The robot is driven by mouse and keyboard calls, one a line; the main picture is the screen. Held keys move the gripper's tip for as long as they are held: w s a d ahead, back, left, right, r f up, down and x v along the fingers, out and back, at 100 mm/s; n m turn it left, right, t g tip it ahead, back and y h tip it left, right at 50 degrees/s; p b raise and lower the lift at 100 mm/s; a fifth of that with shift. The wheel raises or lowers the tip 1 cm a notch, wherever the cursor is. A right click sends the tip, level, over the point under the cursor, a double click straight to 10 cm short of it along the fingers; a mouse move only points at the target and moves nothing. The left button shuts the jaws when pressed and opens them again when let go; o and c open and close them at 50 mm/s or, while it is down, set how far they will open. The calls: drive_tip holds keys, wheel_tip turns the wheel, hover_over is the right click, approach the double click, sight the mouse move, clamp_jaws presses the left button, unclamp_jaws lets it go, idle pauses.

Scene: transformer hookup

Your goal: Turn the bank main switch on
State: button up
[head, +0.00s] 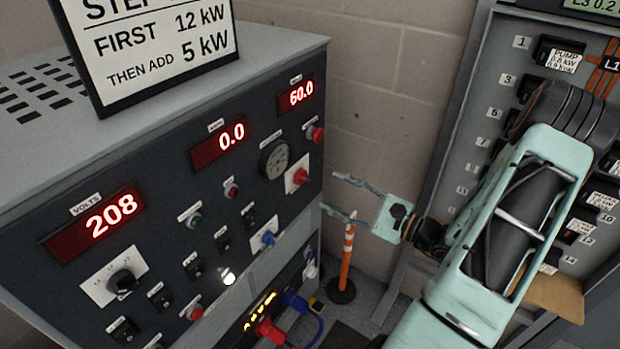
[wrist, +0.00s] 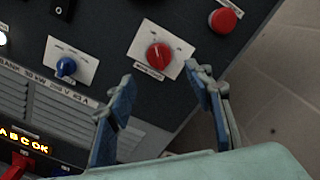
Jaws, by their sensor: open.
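A red rotary knob (head: 300,176) on a white plate sits at the right side of the dark cabinet front. It also shows in the wrist view (wrist: 159,56), with marks around it and a label too small to read; I cannot confirm which switch it is. My gripper (head: 335,195) is open and empty, to the right of this knob in the head view. In the wrist view its fingertips (wrist: 160,76) are spread apart just below the knob, one toward each side. I see no contact with the knob.
A blue knob (wrist: 66,67) and a red push button (wrist: 223,20) flank the red knob. The cabinet displays read 208 (head: 110,217), 0.0 and 60.0. An orange post (head: 346,258) stands on the floor. A breaker panel (head: 478,110) is at right, behind my arm.

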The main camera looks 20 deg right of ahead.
sight(307, 180)
drive_tip(key=x, duration=0.8)
drive_tip(key=shift+c, duration=0.2)
drive_tip(key=c, duration=1.1)
